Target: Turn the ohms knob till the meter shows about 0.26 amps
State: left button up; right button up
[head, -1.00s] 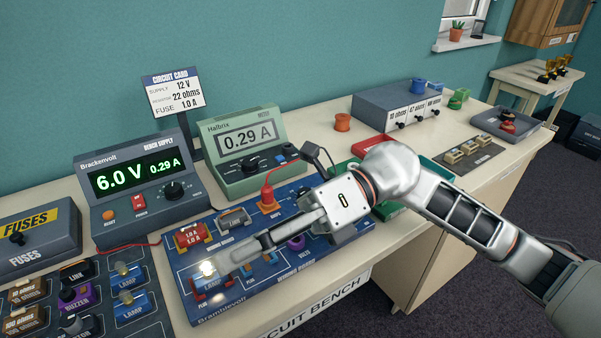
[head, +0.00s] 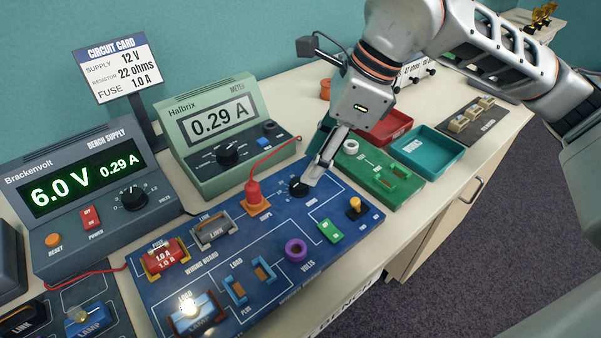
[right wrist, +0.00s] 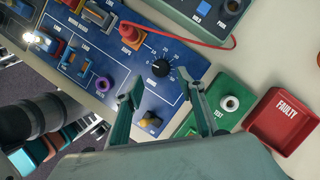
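The ohms knob (head: 299,187) is a small black dial on the blue wiring board (head: 215,275). In the right wrist view the knob (right wrist: 160,68) shows whole, with a number scale around it. The green meter (head: 222,118) reads 0.29 A. My right gripper (head: 311,180) reaches down at the knob from the upper right. In the right wrist view its two fingers (right wrist: 159,79) are spread and empty, with the knob between and just beyond the tips. I cannot tell whether a finger touches it. My left gripper is not in view.
The bench supply (head: 85,185) shows 6.0 V and 0.29 A. A red plug (head: 253,190) with a looping lead stands just left of the knob. A lit lamp (head: 190,312) sits at the board's front.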

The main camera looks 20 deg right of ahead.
aim_at(299, 183)
jog(key=x, duration=0.4)
jog(key=shift+f, duration=0.2)
jog(key=shift+w+a+f+b, duration=0.1)
jog(key=shift+a+f+b, duration=0.25)
jog(key=shift+f, duration=0.2)
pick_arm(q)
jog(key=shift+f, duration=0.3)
pick_arm(e)
jog(key=c, duration=1.1)
jog(key=shift+r+m+p, duration=0.2)
jog(key=shift+m+p, duration=0.4)
jog(key=shift+m, duration=0.1)
jog(key=shift+m+t, duration=0.4)
jog(key=shift+m, duration=0.1)
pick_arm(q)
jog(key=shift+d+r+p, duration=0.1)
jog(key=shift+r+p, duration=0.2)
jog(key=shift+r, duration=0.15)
pick_arm(e)
jog(key=shift+f, duration=0.2)
